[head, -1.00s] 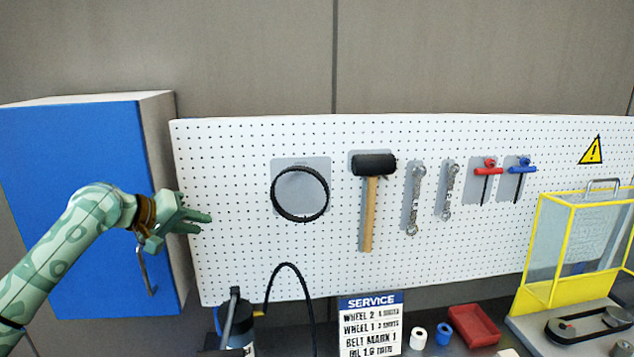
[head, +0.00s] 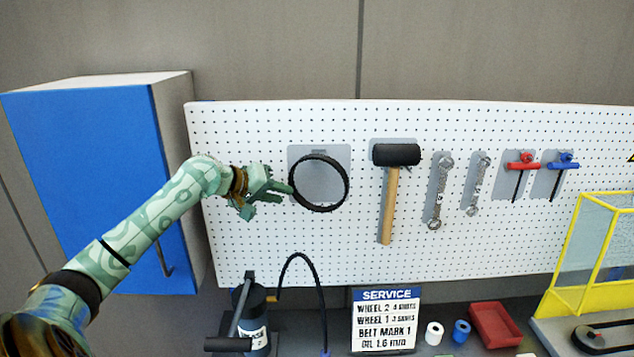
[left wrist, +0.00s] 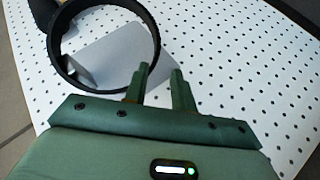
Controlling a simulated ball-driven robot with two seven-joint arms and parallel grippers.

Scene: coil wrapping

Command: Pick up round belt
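The round belt (head: 320,209) is a black ring hanging on the white pegboard in front of a grey backing plate (head: 341,154). My left gripper (head: 270,197) is open and empty at the belt's left side, its fingertips close to the rim. In the left wrist view the belt (left wrist: 156,45) lies just beyond the two green fingers (left wrist: 161,76), which stand apart with a gap between them. I cannot tell whether a fingertip touches the belt. My right gripper is not in view.
The pegboard (head: 250,250) also holds a mallet (head: 397,155), wrenches (head: 439,190) and red (head: 522,163) and blue handled tools. A blue cabinet (head: 85,170) stands left. Below are a grease canister (head: 252,305), a black hose, a service sign (head: 386,320) and a red tray (head: 495,325).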

